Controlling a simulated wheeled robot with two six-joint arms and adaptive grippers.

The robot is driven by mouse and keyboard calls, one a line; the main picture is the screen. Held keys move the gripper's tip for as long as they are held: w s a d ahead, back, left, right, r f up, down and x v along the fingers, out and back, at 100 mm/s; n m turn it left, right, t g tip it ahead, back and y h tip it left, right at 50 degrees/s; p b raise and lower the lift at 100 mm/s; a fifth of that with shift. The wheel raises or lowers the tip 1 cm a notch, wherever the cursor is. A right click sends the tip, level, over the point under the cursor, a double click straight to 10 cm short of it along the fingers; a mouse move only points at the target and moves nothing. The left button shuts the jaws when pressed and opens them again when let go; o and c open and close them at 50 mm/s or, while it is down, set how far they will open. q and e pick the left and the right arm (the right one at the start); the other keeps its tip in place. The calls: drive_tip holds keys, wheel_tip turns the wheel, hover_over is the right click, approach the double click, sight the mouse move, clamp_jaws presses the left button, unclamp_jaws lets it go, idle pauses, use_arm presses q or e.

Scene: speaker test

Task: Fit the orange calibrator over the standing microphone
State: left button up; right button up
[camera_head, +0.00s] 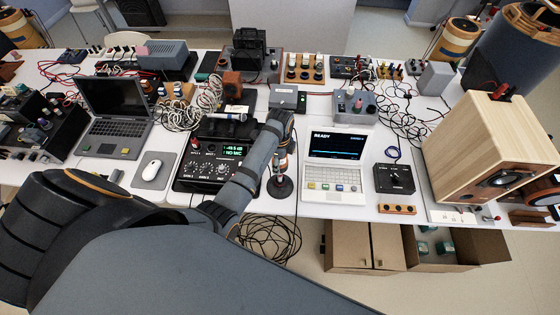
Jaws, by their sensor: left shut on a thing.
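My left arm reaches in from the lower left across the table's front edge. My left gripper (283,138) is over the round black base (280,188) of a small stand. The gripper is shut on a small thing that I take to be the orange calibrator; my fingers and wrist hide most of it. The standing microphone is above that base, largely hidden by the gripper, and I cannot tell whether the calibrator touches it. A meter (208,168) left of the stand reads "NO MIC". My right gripper is not in view.
A white device (334,165) reading "READY" stands close right of the stand. A black box (394,179) and a large wooden speaker (490,150) stand further right. A laptop (115,112) and a mouse (150,168) are at left. Cables and instruments crowd the back.

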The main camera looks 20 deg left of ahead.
use_arm(q)
drive_tip(key=shift+f, duration=0.5)
idle(0.3)
drive_tip(key=o, duration=1.5)
drive_tip(key=shift+c, duration=0.2)
wheel_tip(320, 180, up, 12)
